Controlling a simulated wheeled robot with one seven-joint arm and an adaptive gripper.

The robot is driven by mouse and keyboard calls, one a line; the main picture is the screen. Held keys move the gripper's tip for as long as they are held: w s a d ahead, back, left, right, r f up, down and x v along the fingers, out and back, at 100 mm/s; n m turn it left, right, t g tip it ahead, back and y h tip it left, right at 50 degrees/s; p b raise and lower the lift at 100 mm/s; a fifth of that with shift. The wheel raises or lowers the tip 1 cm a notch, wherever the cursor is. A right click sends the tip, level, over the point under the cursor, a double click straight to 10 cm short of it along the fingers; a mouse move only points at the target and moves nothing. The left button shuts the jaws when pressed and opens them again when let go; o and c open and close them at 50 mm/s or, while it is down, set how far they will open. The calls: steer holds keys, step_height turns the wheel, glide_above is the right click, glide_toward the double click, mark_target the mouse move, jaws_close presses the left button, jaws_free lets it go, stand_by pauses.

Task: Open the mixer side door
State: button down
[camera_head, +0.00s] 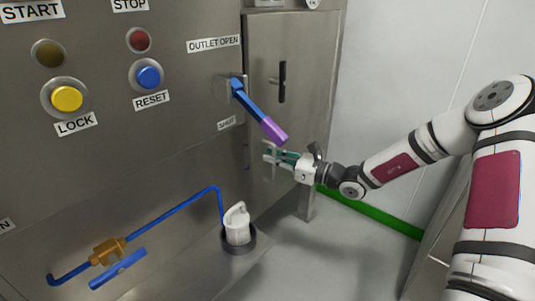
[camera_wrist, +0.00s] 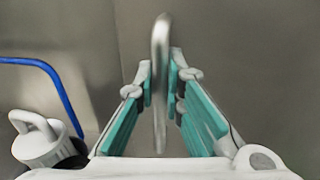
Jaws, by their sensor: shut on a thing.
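The mixer side door (camera_head: 310,75) is a grey metal panel on the right of the machine, with a small black latch (camera_head: 282,82) on it. I cannot tell whether it stands slightly ajar. My gripper (camera_head: 272,153) is at the lower part of this panel, below the purple-ended lever. In the wrist view, the teal-padded fingers of my gripper (camera_wrist: 161,95) are on either side of an upright, rounded metal bar handle (camera_wrist: 160,50) and shut on it. The handle's lower end lies between the fingers.
A blue lever with a purple grip (camera_head: 272,129) juts out just above my gripper. A white capped fitting (camera_head: 237,224) stands at lower left, also in the wrist view (camera_wrist: 42,140). A blue pipe (camera_head: 170,210) runs along the machine's front. Open floor lies to the right.

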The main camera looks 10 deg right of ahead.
steer(key=s+d+p, duration=0.1)
steer(key=s+d, duration=0.3)
steer(key=d, duration=0.4)
steer(key=s+d+n+g+y+p, duration=0.1)
steer(key=s+d, duration=0.3)
steer(key=d, duration=0.4)
steer(key=s+d+p, duration=0.3)
steer(key=s+d, duration=0.2)
steer(key=d, duration=0.4)
steer(key=shift+n+g+y, duration=0.3)
steer(key=shift+g, duration=0.1)
steer(key=shift+f, duration=0.1)
steer(key=c, duration=1.7)
jaws_free()
steer(key=shift+w, duration=0.1)
step_height(320, 180, up, 10)
steer(key=shift+r, duration=0.1)
